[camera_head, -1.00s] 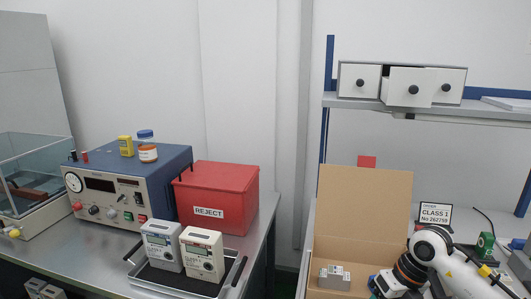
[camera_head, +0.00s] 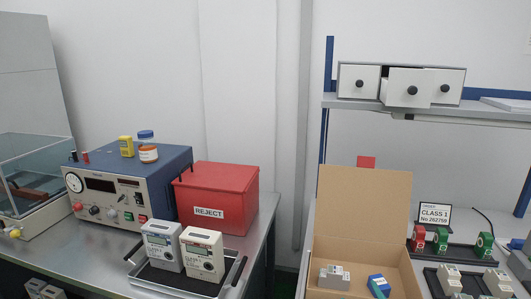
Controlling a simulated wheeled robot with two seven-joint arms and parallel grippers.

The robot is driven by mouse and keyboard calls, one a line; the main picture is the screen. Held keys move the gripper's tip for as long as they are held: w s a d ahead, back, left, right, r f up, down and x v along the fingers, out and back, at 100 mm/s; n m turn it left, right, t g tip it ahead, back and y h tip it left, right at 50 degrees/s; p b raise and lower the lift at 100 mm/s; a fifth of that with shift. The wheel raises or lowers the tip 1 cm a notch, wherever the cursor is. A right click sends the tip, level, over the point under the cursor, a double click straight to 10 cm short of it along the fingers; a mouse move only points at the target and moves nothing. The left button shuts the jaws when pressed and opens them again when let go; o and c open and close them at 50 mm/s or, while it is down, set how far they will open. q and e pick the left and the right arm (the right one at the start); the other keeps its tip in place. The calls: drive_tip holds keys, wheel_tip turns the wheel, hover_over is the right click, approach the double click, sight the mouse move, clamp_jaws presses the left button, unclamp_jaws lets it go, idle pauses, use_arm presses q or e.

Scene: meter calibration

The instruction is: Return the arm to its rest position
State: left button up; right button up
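Neither of my grippers nor any part of my arms shows in the head view. An open cardboard box (camera_head: 364,205) stands at the front of the right bench with its flap up. Inside it lie a grey meter-like device (camera_head: 334,278) at the left and a blue device (camera_head: 379,286) at the right, apart from each other. Right of the box, red and green blocks (camera_head: 441,240) and several pale devices (camera_head: 450,278) sit on dark racks. A small display (camera_head: 435,215) reading CLASS 1 stands behind them.
On the left bench, two meters (camera_head: 201,254) stand on a tray (camera_head: 236,272) in front of a red REJECT bin (camera_head: 222,196) and a blue test instrument (camera_head: 130,187). A shelf with small drawers (camera_head: 407,87), the middle one pulled out, hangs over the right bench.

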drive_tip(key=s+d+f+m+g+h, duration=0.25)
drive_tip(key=s+f+m+g, duration=0.25)
drive_tip(key=s+f+g, duration=0.6)
drive_tip(key=s+a+f+m+g+y, duration=0.1)
drive_tip(key=s+f+g, duration=0.1)
drive_tip(key=s+f, duration=0.3)
drive_tip(key=s+f+m+g+y, duration=0.1)
drive_tip(key=s+f+g, duration=0.15)
drive_tip(key=s, duration=0.45)
wheel_tip(320, 180, down, 28)
drive_tip(key=s, duration=0.3)
drive_tip(key=s+d+f+g, duration=0.2)
drive_tip(key=s+f, duration=1.2)
drive_tip(key=s, duration=0.1)
drive_tip(key=shift+s+d+f+n, duration=0.15)
drive_tip(key=shift+d+f+n, duration=0.15)
drive_tip(key=shift+d+n, duration=0.1)
drive_tip(key=shift+h, duration=0.25)
drive_tip(key=shift+c, duration=0.6)
